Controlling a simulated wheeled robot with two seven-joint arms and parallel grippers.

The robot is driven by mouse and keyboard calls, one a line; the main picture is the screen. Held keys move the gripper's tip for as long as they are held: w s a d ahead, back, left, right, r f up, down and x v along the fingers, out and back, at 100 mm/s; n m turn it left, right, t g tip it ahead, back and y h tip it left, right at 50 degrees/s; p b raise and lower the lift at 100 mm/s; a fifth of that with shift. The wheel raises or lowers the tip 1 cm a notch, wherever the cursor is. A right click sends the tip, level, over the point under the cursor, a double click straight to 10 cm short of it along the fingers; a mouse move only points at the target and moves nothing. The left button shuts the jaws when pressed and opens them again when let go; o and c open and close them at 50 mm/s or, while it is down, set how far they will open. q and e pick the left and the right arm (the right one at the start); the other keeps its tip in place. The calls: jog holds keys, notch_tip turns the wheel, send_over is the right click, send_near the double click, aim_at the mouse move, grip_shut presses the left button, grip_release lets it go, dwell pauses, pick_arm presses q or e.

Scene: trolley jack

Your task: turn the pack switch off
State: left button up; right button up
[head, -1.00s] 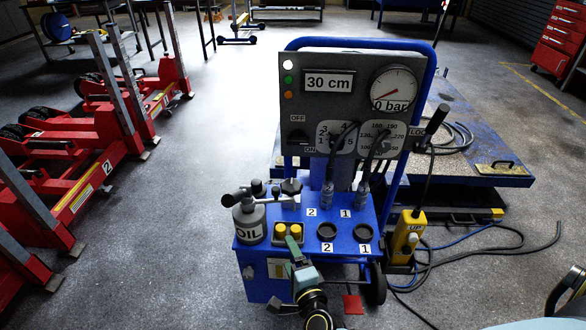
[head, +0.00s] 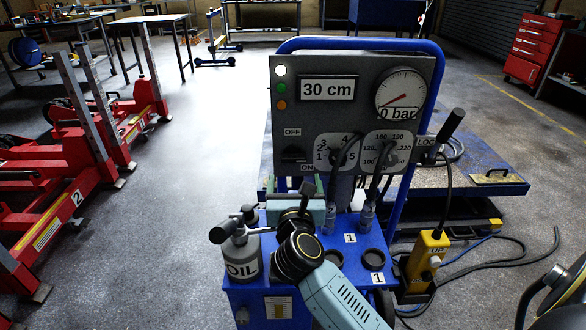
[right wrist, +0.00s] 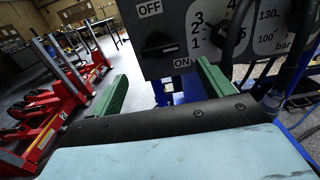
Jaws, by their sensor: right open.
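The pack switch (head: 293,154) is a black knob at the lower left of the grey panel (head: 350,73), between an OFF label above and an ON label below. In the right wrist view the switch (right wrist: 158,45) shows a pale mark at its right, lower end, on the ON label's side. My right gripper (head: 300,187) is in front of and below the switch, apart from it. Its green fingers are spread and empty, one on each side below the switch in the right wrist view (right wrist: 163,70). My left gripper is out of view.
The blue trolley (head: 352,225) carries an OIL can (head: 241,260) left of my right wrist. Hoses hang before the dials right of the switch. Red lifting columns (head: 85,180) stand left; the floor between is clear.

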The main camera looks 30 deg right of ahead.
aim_at(294, 162)
jog(key=b+x, duration=0.1)
jog(key=x, duration=0.5)
jog(key=shift+w+d, duration=0.25)
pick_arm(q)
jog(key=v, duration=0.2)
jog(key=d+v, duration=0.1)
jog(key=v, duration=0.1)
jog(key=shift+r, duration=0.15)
pick_arm(e)
jog(key=c, duration=1)
